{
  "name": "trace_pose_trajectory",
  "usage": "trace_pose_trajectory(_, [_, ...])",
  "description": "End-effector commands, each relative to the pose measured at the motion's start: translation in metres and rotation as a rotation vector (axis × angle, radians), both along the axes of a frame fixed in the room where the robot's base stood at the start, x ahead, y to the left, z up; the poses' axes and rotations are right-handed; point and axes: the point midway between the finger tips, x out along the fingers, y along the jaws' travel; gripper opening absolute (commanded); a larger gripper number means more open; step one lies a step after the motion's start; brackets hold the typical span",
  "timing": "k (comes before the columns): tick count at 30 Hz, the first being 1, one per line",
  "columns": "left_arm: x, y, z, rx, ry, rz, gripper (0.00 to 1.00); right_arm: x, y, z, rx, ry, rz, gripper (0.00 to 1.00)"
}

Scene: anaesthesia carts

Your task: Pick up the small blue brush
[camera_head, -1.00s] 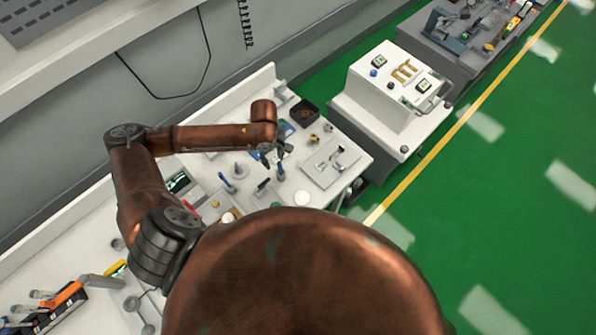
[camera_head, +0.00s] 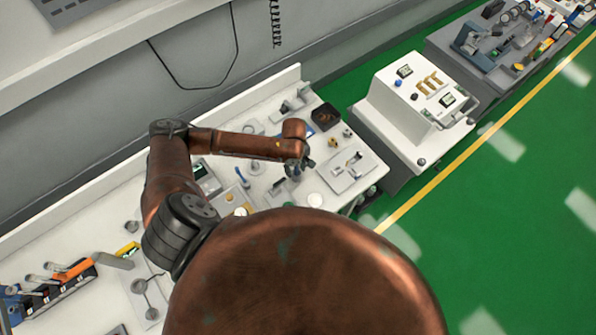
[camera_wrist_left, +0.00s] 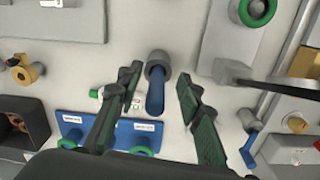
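A small blue item with a grey round end, which looks like the brush (camera_wrist_left: 156,92), shows in the left wrist view between the fingers of my left gripper (camera_wrist_left: 158,100). The fingers are open, with a gap on both sides of it. I see no contact. In the head view my left gripper (camera_head: 298,167) is small and sits over the white worktop, hiding most of that item. A second blue-handled item (camera_head: 242,176) stands farther left on the worktop; what looks like it shows at lower right in the wrist view (camera_wrist_left: 249,150).
A grey tray (camera_head: 366,180) lies right of the gripper, and a black bin (camera_head: 325,117) stands behind it. A blue panel (camera_wrist_left: 112,128) with green rings lies close by. A white cart (camera_head: 400,105) stands beyond the worktop's right end. Green floor is free at right.

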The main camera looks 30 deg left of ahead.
Motion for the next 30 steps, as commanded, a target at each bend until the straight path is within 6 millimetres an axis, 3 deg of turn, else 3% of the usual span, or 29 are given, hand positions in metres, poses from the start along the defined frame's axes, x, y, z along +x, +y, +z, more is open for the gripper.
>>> trace_pose_trajectory(16, [0.0,0.0,0.0,0.0,0.0,0.001,0.0,-0.001,0.0,0.0,0.0,0.002,0.0,0.49])
trace_pose_trajectory(25, [0.0,0.0,0.004,-0.001,-0.001,0.002,0.0,-0.001,0.0,-0.001,0.0,0.002,-0.001,0.49])
trace_pose_trajectory(30, [0.001,0.001,0.029,0.0,-0.004,0.001,0.0,-0.001,0.0,-0.003,0.0,0.001,-0.001,0.49])
